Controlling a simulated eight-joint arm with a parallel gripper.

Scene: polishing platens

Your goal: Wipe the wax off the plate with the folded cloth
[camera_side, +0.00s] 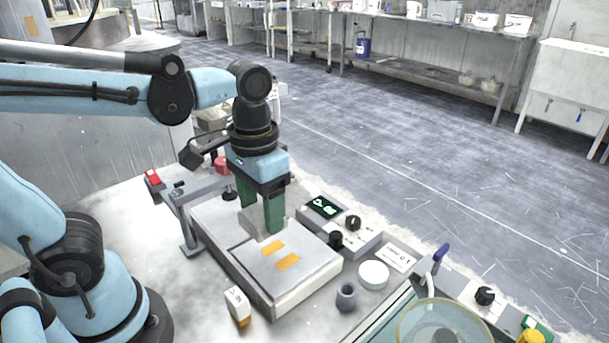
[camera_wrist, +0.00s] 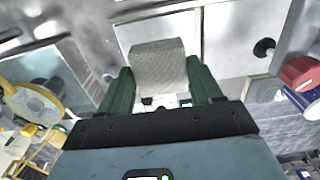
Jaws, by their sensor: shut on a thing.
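The plate (camera_side: 311,257) is a pale grey square on a light block, with two orange wax strips (camera_side: 288,262) near its middle. My gripper (camera_side: 261,218) has green fingers and points down over the plate's back left part, behind the wax. It is shut on the folded cloth (camera_side: 255,222), a pale grey pad. The cloth's lower edge is at or very near the plate; I cannot tell whether it touches. In the wrist view the cloth (camera_wrist: 158,66) sits between both fingers (camera_wrist: 160,82), and no wax shows there.
A control box with a green display (camera_side: 322,207) and knobs stands right of the plate. A white round puck (camera_side: 374,275), a small grey cup (camera_side: 346,296) and a white-and-orange block (camera_side: 238,304) stand near the front. A clear bowl (camera_side: 445,322) is at front right.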

